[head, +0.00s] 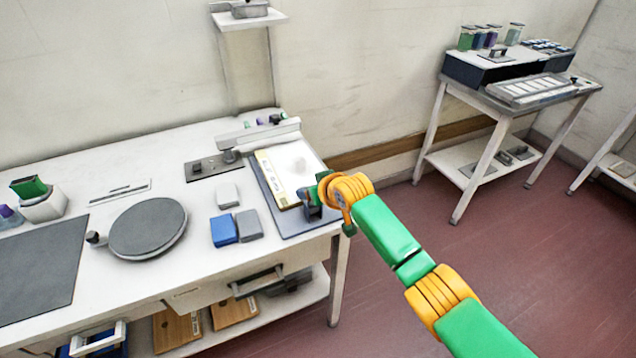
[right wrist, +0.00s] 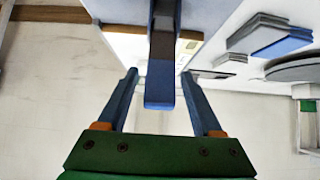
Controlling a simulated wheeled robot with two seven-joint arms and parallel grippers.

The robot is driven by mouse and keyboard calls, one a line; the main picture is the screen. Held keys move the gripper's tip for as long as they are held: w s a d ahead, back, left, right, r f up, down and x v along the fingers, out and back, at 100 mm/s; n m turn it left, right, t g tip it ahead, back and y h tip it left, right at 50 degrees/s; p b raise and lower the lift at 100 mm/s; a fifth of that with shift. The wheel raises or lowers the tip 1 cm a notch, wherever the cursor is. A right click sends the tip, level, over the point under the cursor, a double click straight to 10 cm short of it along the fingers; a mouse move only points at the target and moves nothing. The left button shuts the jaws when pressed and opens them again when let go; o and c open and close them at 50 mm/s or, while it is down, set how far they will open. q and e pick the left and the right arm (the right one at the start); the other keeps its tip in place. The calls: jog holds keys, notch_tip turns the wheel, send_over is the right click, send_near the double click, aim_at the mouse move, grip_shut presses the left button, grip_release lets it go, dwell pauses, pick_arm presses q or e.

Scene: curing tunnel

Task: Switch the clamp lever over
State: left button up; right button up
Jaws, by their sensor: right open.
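In the right wrist view a blue bar with a dark grey band, which looks like the clamp lever (right wrist: 160,88), reaches down between the two fingers of my right gripper (right wrist: 160,82). The fingers are open, one on each side of it with gaps showing. In the head view my right gripper (head: 312,200) is at the right edge of a blue-grey plate (head: 266,195) bearing a cream board (head: 275,178). There the gripper and wrist mostly hide the lever. My left gripper is not in view.
A pale bar (head: 262,133) on a post stands behind the board. Blue and grey blocks (head: 223,231) and a round dark disc (head: 147,228) lie to the left on the white table (head: 200,270). Open floor (head: 440,215) lies to the right, before a second table.

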jog(key=shift+v, duration=2.3)
jog(key=shift+f, duration=0.1)
